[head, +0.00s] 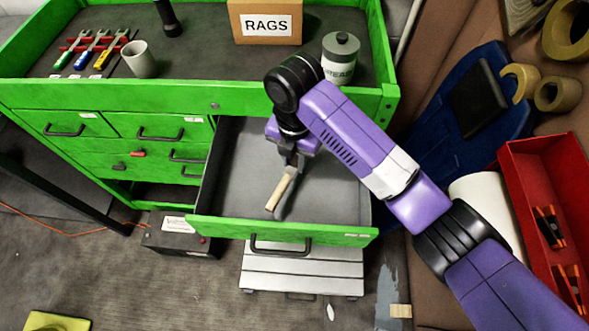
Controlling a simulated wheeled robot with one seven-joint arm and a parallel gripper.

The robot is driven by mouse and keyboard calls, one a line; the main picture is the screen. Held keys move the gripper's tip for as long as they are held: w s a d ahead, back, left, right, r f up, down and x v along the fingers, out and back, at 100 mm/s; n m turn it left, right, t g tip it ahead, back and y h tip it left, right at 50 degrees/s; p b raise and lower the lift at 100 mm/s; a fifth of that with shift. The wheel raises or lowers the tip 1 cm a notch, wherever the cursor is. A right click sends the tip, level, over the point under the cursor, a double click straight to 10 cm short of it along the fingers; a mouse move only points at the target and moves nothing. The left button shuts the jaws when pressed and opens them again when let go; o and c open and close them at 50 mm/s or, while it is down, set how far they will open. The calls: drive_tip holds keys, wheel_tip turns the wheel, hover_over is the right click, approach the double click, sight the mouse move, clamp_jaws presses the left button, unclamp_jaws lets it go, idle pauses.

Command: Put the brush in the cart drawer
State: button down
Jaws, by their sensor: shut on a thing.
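The green cart (110,96) stands at the upper left, with a wide drawer (305,233) pulled out toward me. The drawer's grey inside looks otherwise empty. My gripper (292,165) reaches down over the open drawer and is shut on the brush (281,189). The brush's pale wooden handle slants down and left from the jaws. Its bristle end is hidden or too small to tell. The brush is inside the drawer's outline; I cannot tell whether it touches the drawer floor.
The cart top holds a RAGS box (266,22), a grease can (340,58), a grey cup (140,59) and several wrenches (90,50). A metal step (303,267) is below the drawer. A red bin (545,160) and blue creeper (425,140) lie right.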

sight(295, 172)
drive_tip(key=shift+f, duration=2.8)
drive_tip(key=shift+f, duration=0.1)
drive_tip(key=c, duration=1.1)
unclamp_jaws()
drive_tip(key=shift+c, duration=0.2)
wheel_tip(295, 172, up, 12)
drive_tip(key=shift+r+b, duration=0.1)
drive_tip(key=shift+b, duration=0.35)
drive_tip(key=shift+s, duration=0.1)
